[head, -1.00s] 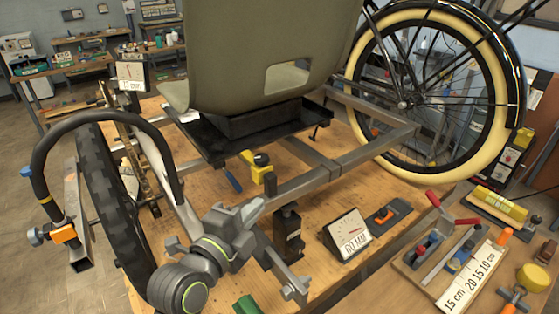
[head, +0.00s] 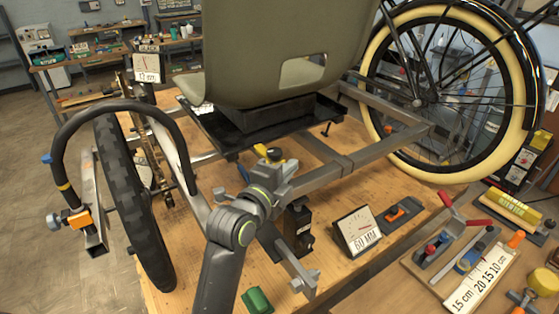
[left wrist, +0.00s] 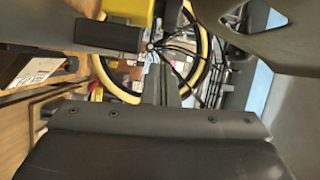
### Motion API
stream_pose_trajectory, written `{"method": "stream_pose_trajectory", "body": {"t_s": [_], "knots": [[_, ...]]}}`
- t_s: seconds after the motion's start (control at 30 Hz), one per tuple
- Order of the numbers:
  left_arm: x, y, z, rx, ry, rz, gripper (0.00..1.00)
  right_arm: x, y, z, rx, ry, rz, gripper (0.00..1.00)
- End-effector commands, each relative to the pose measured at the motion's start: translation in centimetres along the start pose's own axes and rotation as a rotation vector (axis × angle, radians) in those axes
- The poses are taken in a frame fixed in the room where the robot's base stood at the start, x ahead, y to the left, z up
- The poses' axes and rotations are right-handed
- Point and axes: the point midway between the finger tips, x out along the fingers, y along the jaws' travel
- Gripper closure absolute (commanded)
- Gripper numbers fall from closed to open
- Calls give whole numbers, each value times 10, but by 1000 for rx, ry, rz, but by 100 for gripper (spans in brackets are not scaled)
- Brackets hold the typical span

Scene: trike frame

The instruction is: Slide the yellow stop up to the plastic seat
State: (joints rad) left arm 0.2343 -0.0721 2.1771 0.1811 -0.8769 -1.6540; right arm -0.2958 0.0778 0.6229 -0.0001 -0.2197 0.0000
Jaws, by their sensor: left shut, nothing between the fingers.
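The olive plastic seat (head: 262,60) stands upright on a black base (head: 250,130) over the metal frame. The yellow stop (head: 261,150), with a black knob (head: 274,154), sits on the frame rail in front of the seat base. My left gripper (head: 286,168) is shut and empty, right in front of the stop and hiding part of it. I cannot tell whether they touch. In the left wrist view, the shut fingers (left wrist: 159,80) point up the picture, and a yellow block (left wrist: 131,12), likely the stop, is at the top. My right gripper is not in view.
A dial sign marked 60 MM (head: 357,232) stands on the wooden bench at the right of the frame. A black wheel (head: 135,205) is at the left, and a cream-tyred wheel (head: 525,105) at the right. A green block (head: 257,300) lies at the front.

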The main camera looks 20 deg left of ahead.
Motion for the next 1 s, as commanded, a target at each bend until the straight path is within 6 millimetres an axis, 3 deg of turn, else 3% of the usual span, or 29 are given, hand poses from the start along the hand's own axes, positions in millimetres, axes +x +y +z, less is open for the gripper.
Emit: {"method": "stream_pose_trajectory", "body": {"t_s": [0.3,0.77,1.0], "knots": [[5,-1,24,1,-1,0,100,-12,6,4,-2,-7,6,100],[6,0,27,-1,0,0,100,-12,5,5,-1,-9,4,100],[11,0,41,4,-1,1,100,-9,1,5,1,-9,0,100]]}}
